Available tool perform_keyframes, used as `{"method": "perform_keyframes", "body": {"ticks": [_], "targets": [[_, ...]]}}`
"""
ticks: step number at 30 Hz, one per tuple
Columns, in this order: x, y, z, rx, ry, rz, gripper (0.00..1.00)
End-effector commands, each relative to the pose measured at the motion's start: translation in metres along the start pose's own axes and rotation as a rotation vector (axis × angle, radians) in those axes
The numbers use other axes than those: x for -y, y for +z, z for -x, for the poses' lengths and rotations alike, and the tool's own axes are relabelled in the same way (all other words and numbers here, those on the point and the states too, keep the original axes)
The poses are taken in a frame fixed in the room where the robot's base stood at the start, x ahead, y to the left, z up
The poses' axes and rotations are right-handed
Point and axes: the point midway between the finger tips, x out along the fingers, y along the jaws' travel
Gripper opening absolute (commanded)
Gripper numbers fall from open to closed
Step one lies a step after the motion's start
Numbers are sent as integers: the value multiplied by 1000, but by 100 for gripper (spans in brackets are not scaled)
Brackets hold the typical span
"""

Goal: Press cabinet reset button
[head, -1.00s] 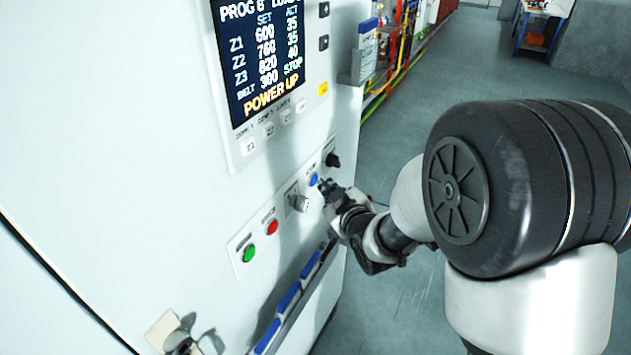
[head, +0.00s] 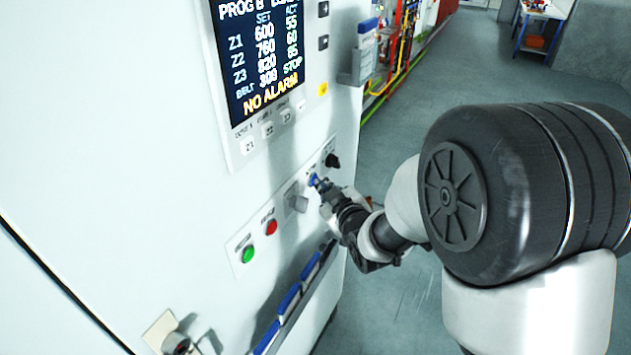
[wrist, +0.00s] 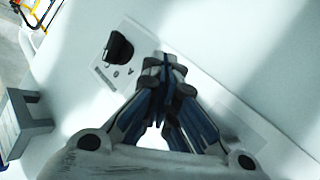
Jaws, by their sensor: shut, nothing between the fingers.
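The blue reset button (head: 312,180) sits on the white cabinet's (head: 150,130) lower control strip, between a grey selector knob (head: 296,199) and a black knob (head: 332,160). My gripper (head: 319,184) is shut and empty, its fingertips at the blue button; the head view does not clearly show whether they press it. In the wrist view my gripper (wrist: 165,68) points at the panel and hides the button; the black knob (wrist: 118,47) shows to its left. The cabinet screen (head: 262,55) reads "NO ALARM" on its bottom line.
A red button (head: 271,227) and a green button (head: 249,254) lie farther left on the strip. A rail with blue-edged pieces (head: 287,299) runs below. A grey holder (head: 362,65) sticks out at the cabinet's far edge. Open floor (head: 440,75) lies to the right.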

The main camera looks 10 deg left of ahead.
Motion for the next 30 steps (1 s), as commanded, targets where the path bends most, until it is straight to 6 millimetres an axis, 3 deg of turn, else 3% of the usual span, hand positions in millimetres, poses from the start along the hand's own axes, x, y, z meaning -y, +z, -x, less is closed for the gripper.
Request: {"method": "perform_keyframes", "body": {"ticks": [30], "targets": [[-9,8,12,-1,0,1,0]]}}
